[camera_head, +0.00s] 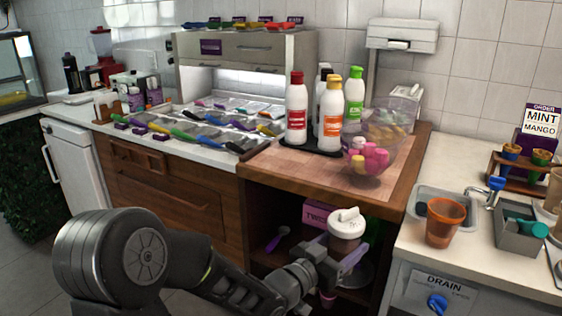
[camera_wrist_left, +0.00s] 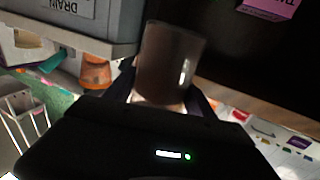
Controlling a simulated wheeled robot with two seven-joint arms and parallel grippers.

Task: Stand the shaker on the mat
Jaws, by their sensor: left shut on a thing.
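The shaker (camera_head: 345,228) has a white lid with a knob and a dark brown body. My left gripper (camera_head: 340,258) is shut on its lower body and holds it almost upright, in front of the wooden cabinet and below the counter top. In the left wrist view the shaker's dark body (camera_wrist_left: 168,62) stands between the two fingers. A flat reddish-brown surface (camera_head: 285,168) lies on the wooden counter; I cannot tell whether it is the mat. A black flat base (camera_head: 312,147) lies under the sauce bottles. My right gripper is not in view.
Several sauce bottles (camera_head: 297,108) stand at the back of the wooden counter. A clear bowl (camera_head: 385,130) and pink and yellow pieces (camera_head: 368,158) are at its right. The counter's front left is clear. An orange cup (camera_head: 444,222) stands by the sink.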

